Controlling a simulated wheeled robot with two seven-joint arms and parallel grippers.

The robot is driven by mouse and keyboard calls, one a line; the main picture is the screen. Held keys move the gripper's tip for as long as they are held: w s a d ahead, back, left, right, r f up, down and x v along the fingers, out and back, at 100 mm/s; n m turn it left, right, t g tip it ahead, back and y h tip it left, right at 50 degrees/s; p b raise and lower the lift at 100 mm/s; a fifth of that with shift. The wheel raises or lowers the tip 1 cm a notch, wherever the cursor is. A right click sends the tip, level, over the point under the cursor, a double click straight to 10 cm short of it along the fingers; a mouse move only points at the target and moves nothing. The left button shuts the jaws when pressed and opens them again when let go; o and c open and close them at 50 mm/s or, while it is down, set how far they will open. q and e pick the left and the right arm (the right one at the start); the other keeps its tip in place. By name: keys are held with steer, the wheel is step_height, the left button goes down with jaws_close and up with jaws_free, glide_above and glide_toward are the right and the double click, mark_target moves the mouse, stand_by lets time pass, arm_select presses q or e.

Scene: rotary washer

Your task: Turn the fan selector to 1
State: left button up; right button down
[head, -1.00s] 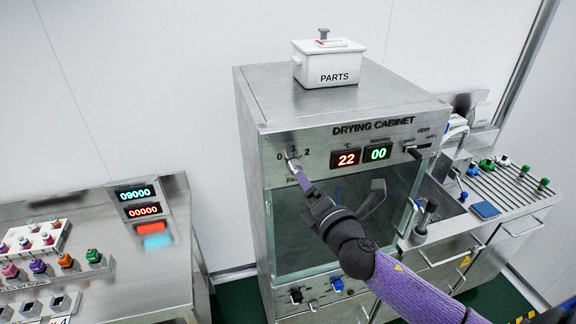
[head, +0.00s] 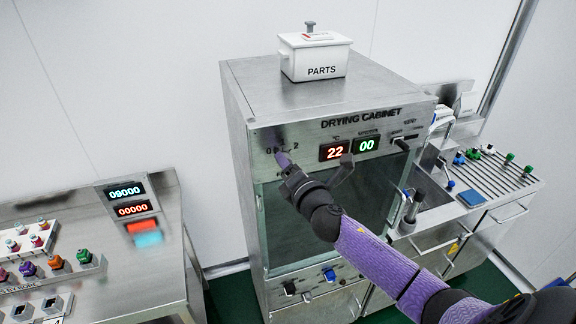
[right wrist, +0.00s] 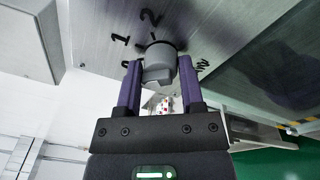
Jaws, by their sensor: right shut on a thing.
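The fan selector is a grey knob (right wrist: 160,62) on the drying cabinet's front panel (head: 295,140), with the digits 0, 1 and 2 around it. In the right wrist view the 1 and 2 show plainly beside the knob, and another mark is partly hidden by a finger. My right gripper (right wrist: 160,82) is shut on the knob, with one purple finger on each side. In the head view my right gripper (head: 281,158) covers most of the knob. I cannot tell which digit the knob points to. My left gripper is out of view.
A white PARTS box (head: 315,58) stands on the cabinet top. Red and green displays (head: 350,148) sit right of the selector, above a glass door (head: 300,225). A steel bench (head: 150,265) with vials is at left; a ribbed drainer (head: 495,175) is at right.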

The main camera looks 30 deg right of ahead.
steer(key=shift+f, duration=0.2)
steer(key=m+b, duration=0.1)
steer(key=m, duration=0.3)
steer(key=shift+f, duration=0.1)
steer(key=shift+m+t+b, duration=0.3)
steer(key=shift+m+b, duration=0.4)
steer(key=shift+m, duration=1.7)
steer(key=shift+f, duration=0.1)
steer(key=shift+c, duration=1.4)
jaws_free()
steer(key=shift+r, duration=0.2)
steer(key=s+a+b, duration=0.1)
steer(key=s, duration=0.8)
steer(key=shift+s+a+f, duration=0.35)
steer(key=shift+s+f, duration=0.05)
